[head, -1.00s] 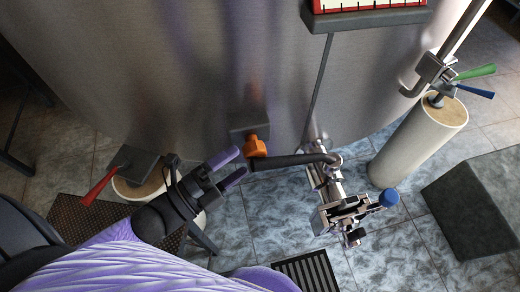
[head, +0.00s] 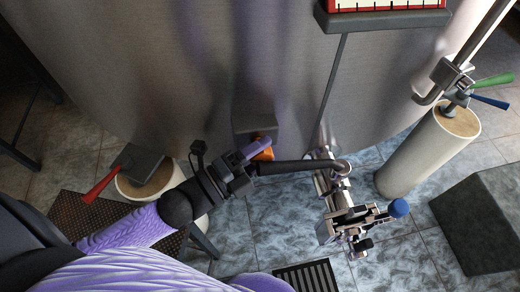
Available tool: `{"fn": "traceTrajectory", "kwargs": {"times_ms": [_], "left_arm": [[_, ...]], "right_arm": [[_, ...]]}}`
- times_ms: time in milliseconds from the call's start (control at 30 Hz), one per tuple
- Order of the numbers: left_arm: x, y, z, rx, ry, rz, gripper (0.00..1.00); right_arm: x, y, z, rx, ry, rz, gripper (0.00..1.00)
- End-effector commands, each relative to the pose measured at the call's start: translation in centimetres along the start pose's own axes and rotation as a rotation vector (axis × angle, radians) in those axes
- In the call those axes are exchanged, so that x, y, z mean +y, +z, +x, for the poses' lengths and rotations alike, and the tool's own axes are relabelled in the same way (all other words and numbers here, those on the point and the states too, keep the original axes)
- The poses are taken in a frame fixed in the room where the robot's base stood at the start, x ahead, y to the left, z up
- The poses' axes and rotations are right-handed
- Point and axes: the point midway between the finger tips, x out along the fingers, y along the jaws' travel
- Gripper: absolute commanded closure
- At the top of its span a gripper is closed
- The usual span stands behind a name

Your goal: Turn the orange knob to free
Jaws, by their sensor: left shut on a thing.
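The orange knob (head: 266,155) sits on a dark grey block on the front of the steel tank, and my left gripper partly covers it. My left gripper (head: 260,149) comes in from the lower left and is shut on the orange knob. One purple finger lies across the knob, and orange shows along its edges. The other finger is hidden, and so is the direction the knob points. My right gripper is not in view.
A black lever (head: 295,167) runs just below my left gripper to the metal valve (head: 345,210) with a blue knob. A red-handled post (head: 145,180) stands at left, a green-and-blue-handled post (head: 425,155) at right. A dark block (head: 480,215) lies lower right.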

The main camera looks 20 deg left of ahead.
Motion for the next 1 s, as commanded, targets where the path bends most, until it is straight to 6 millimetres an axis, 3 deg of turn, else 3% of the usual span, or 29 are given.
{"fn": "traceTrajectory", "kwargs": {"times_ms": [167, 400, 700, 733, 867, 1000], "left_arm": [[0.3, 0.0, 0.0, 0.000, -0.051, -0.022, 0.99], [0.3, 0.1, 0.0, 0.011, -0.305, -0.129, 0.98], [-0.2, 0.0, 0.0, 0.015, -0.329, -0.136, 0.98], [-0.2, 0.0, 0.0, 0.015, -0.328, -0.136, 0.33], [-0.2, 0.0, 0.0, 0.015, -0.327, -0.136, 0.05], [-0.1, 0.0, 0.0, 0.014, -0.325, -0.136, 0.04]], "right_arm": [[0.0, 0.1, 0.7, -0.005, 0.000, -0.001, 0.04], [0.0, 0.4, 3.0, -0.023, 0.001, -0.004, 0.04], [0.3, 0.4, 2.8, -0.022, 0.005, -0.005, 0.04], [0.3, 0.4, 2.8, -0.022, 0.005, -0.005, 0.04], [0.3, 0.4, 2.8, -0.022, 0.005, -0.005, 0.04], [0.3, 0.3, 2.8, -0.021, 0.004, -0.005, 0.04]]}}
